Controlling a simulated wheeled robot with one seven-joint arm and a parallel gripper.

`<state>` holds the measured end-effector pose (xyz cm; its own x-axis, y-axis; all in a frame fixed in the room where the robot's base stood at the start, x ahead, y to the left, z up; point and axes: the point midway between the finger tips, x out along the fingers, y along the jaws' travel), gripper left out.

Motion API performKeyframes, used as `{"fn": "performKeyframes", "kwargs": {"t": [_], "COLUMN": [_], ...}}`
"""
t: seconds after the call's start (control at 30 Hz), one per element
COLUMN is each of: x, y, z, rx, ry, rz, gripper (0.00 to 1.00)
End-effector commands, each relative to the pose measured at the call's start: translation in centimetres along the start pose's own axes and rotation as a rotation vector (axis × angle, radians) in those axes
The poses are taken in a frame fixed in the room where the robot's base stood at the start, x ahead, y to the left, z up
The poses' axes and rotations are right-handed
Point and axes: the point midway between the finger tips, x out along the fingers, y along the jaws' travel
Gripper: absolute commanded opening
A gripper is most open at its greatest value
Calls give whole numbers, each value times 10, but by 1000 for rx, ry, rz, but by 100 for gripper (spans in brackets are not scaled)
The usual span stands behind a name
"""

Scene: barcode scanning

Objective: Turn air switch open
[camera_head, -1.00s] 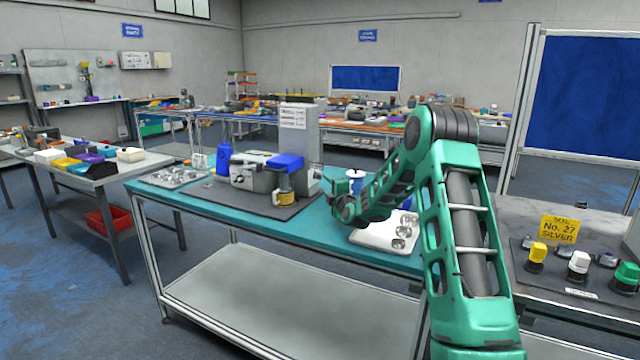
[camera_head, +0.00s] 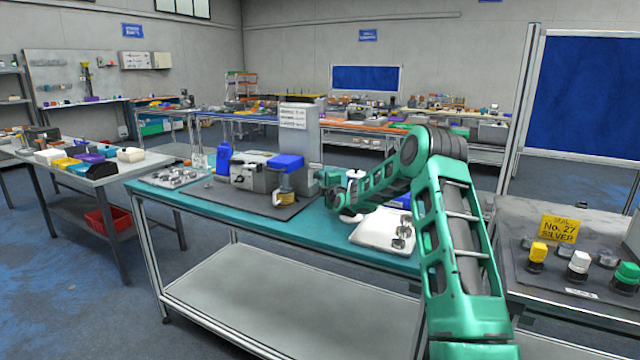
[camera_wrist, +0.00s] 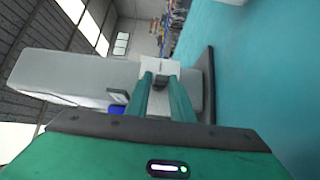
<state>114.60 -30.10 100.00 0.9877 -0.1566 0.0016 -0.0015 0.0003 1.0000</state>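A tall light-grey cabinet (camera_head: 299,128) with a printed label stands at the back of the dark mat. In the wrist view the cabinet (camera_wrist: 70,78) lies sideways at the left. A small grey part (camera_wrist: 118,96) shows on its edge; I cannot tell whether it is the air switch. My gripper (camera_head: 323,178) is just right of the cabinet, above the table. In the wrist view its two green fingers (camera_wrist: 162,82) stand apart with a gap. A pale block (camera_wrist: 160,67) with a dark part shows beyond the tips; contact cannot be told.
A grey machine (camera_head: 252,172) with a blue-topped unit (camera_head: 285,162) sits on the dark mat (camera_head: 262,203). A blue bottle (camera_head: 224,158) and a parts tray (camera_head: 172,177) are to the left. A white tray (camera_head: 377,234) with metal parts lies below my arm. The teal table front (camera_head: 290,232) is clear.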

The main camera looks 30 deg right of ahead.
Motion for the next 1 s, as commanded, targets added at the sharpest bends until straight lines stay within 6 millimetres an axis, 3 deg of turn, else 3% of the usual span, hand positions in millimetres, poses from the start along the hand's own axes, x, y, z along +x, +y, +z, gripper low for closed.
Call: {"fn": "performKeyframes", "kwargs": {"t": [0.07,0.53,1.0], "x": [0,0,2], "y": [-2,1,8], "z": [0,-1,2], "rx": [0,59,344], "ry": [0,1,-2], "rz": [-3,-66,-350], "gripper": [0,0,0]}}
